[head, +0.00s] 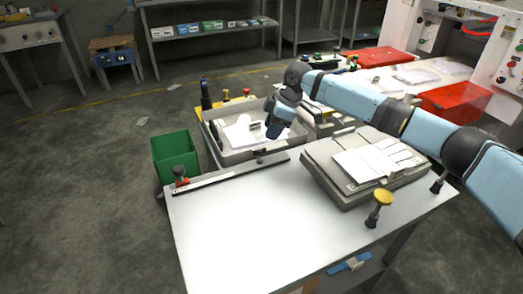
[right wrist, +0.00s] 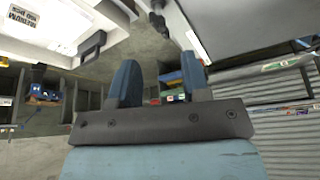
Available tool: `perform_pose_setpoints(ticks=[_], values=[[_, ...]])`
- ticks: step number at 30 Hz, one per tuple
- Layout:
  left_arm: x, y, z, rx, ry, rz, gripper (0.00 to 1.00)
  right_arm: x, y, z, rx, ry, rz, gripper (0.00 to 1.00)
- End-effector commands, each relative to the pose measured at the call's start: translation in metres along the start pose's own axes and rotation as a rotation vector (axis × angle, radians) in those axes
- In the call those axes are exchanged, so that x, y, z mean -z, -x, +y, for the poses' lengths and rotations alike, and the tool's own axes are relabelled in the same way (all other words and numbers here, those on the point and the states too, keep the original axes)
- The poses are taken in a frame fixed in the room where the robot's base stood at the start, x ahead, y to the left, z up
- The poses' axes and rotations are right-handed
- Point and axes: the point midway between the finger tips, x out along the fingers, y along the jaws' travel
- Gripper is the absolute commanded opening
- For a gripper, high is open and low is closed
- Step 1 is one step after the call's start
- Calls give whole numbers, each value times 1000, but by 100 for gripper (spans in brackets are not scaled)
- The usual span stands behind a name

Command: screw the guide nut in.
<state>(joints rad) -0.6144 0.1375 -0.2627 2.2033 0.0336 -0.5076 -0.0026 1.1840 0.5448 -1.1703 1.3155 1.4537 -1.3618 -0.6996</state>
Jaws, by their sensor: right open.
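A white worktable (head: 250,225) carries a long flat guide bar (head: 230,178) along its far left edge. A dark knob with a red collar (head: 180,173) stands upright at the bar's left end. A yellow-topped knob on a dark stem (head: 382,197) stands near the table's right edge. I cannot tell for sure which of these is the guide nut. My right gripper (head: 280,123) hangs beyond the bar, over a grey tray (head: 232,155). Its blue fingers are spread and empty in the right wrist view (right wrist: 157,85). My left gripper is out of view.
A grey block with white sheets (head: 350,165) sits on the table's right side, under my right arm. A green bin (head: 176,155) stands left of the tray. Red trays (head: 450,100) lie at the back right. The table's front is clear.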

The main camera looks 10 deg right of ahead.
Motion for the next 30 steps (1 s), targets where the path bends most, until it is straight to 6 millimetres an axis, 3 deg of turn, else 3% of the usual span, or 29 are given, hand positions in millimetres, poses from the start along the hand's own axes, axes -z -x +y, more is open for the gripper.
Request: perform_pose_setpoints(ticks=[3,10,15,24,25,30], values=[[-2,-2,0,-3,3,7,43,-1,-29,0,1,-1,-1,43],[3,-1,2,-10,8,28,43,0,-66,0,0,-1,0,43],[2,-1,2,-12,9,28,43,0,-79,0,-1,-1,0,43],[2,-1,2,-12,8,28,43,0,-81,0,-1,-1,0,43],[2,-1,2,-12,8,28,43,0,-81,0,-1,-1,0,41],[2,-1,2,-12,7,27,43,0,-81,0,-1,-1,0,2]])
